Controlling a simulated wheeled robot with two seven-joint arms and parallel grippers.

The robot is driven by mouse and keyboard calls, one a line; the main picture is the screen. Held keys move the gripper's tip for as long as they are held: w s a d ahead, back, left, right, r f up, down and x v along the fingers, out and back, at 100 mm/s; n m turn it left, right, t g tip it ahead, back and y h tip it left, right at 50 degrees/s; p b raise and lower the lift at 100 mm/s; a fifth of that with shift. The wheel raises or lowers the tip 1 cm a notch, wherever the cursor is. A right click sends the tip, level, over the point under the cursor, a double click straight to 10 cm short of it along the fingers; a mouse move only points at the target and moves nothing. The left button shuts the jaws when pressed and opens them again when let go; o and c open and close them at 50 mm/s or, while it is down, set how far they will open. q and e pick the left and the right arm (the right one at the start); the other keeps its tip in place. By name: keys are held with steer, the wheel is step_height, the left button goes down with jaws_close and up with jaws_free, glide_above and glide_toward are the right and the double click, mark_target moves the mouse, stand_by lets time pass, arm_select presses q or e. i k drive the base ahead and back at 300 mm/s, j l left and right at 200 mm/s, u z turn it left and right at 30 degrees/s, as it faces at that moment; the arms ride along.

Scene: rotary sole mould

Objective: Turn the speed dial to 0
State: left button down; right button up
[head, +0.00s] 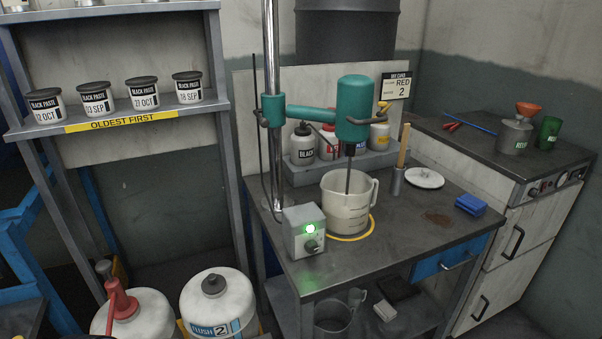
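A teal stirrer motor (354,108) hangs from a clamp on an upright steel post (272,60). Its shaft (348,175) reaches down into a cream jug (347,203); I cannot tell whether it is spinning. Neither of my grippers shows in the head view.
The jug stands inside a yellow ring (364,232) on the dark bench top (400,250). A wooden-handled tool in a metal holder (398,180), a white lid (424,178) and a blue sponge-like block (470,204) are to the right. White drums (217,301) stand on the floor at left. The bench front right is clear.

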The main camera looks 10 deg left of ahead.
mark_target(311, 246)
steer(key=i+j+z, duration=0.25)
steer(key=j, duration=0.15)
steer(key=j+z, duration=0.2)
steer(key=j, duration=0.25)
steer(key=i+j+z, duration=0.1)
steer(key=j+z, duration=0.15)
steer(key=j, duration=0.2)
